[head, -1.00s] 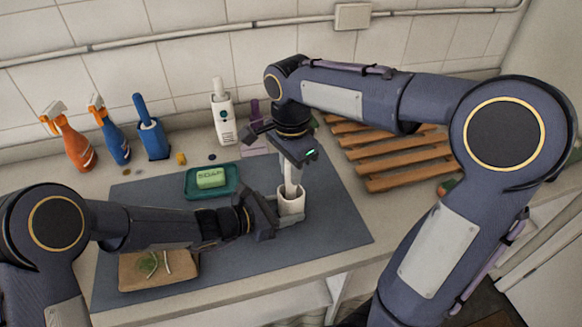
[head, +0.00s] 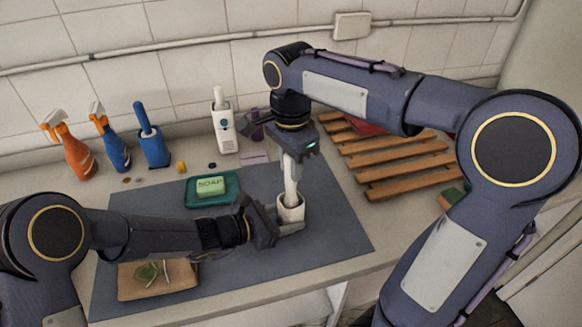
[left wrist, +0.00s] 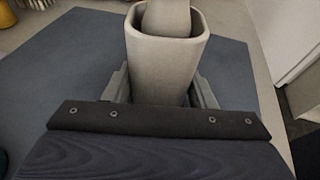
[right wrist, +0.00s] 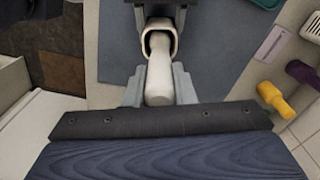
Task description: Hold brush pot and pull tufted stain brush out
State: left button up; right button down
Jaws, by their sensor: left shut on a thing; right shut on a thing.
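The white brush pot (head: 291,212) stands on the grey mat in the head view. My left gripper (head: 285,226) is shut on the pot from the left, low on its sides; the left wrist view shows the pot (left wrist: 165,70) between its fingers. The white stain brush (head: 291,178) rises from the pot's mouth. My right gripper (head: 292,160) is above the pot and shut on the brush's handle; the right wrist view shows the handle (right wrist: 159,75) between its fingers. The brush's lower end is still inside the pot, so its tufts are hidden.
A green soap dish (head: 212,203) with soap lies behind and left of the pot. A brown board (head: 130,285) with green bits is at the front left. Orange (head: 72,152) and blue (head: 112,145) spray bottles, a blue holder (head: 153,150) and another white holder (head: 223,128) line the wall. A wooden rack (head: 395,165) is right.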

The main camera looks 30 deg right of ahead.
jog(key=shift+r, duration=1.9)
pick_arm(q)
jog(key=o, duration=1.1)
jog(key=shift+c, duration=0.2)
jog(key=v, duration=1.2)
jog(key=shift+r, duration=0.1)
pick_arm(e)
jog(key=shift+r+p, duration=1.95)
jog(key=shift+p, duration=0.05)
pick_arm(q)
notch_tip(320, 180, up, 4)
jog(key=shift+f, duration=0.1)
